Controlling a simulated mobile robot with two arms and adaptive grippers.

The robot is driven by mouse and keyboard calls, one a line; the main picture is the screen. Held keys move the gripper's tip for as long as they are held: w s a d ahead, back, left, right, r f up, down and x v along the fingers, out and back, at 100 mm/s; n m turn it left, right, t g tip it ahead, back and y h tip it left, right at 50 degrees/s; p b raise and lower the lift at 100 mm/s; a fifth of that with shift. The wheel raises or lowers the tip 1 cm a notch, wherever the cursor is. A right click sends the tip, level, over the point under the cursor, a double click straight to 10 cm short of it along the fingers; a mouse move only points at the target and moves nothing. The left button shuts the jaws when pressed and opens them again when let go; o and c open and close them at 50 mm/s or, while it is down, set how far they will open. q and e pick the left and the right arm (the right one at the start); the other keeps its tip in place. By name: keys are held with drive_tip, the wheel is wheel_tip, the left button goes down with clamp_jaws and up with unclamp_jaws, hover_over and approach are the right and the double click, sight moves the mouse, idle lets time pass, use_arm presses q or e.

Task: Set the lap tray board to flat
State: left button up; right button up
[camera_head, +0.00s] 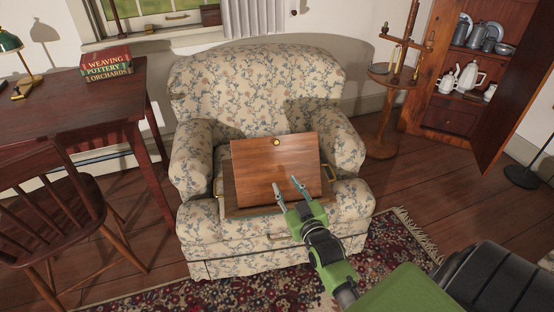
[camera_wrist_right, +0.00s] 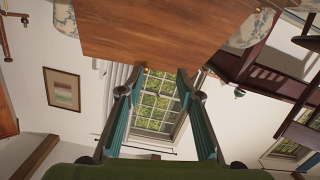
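The lap tray (camera_head: 230,211) rests on the seat of a flowered armchair. Its brown wooden board (camera_head: 262,172) is tilted up, leaning back, with a round brass knob (camera_head: 276,142) near its top edge. A brass handle (camera_head: 331,173) shows at the tray's right side. My right gripper (camera_head: 287,187), green with teal fingers, is open and empty in front of the board's lower right part. In the right wrist view the board (camera_wrist_right: 160,28) fills the top, and the spread fingertips (camera_wrist_right: 159,72) are close to its edge; I cannot tell whether they touch. My left gripper is not in view.
The armchair (camera_head: 258,80) has its arms on both sides of the tray. A desk (camera_head: 70,105) with books (camera_head: 106,65) and a wooden chair (camera_head: 50,210) stand left. A candle stand (camera_head: 388,120) and an open cupboard (camera_head: 465,75) stand right. A patterned rug (camera_head: 215,296) lies in front.

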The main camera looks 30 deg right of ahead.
drive_tip(key=t+h, duration=0.1)
approach(277, 143)
drive_tip(key=b+x, duration=0.2)
drive_tip(key=x, duration=0.5)
drive_tip(key=shift+w, duration=0.35)
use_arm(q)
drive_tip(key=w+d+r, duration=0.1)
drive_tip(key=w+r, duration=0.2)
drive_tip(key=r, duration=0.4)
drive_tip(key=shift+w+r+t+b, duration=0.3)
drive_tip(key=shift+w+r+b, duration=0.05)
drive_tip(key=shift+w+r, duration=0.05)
use_arm(e)
drive_tip(key=shift+w+d, duration=0.25)
drive_tip(key=shift+w, duration=0.45)
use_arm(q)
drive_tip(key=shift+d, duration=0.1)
use_arm(e)
clamp_jaws()
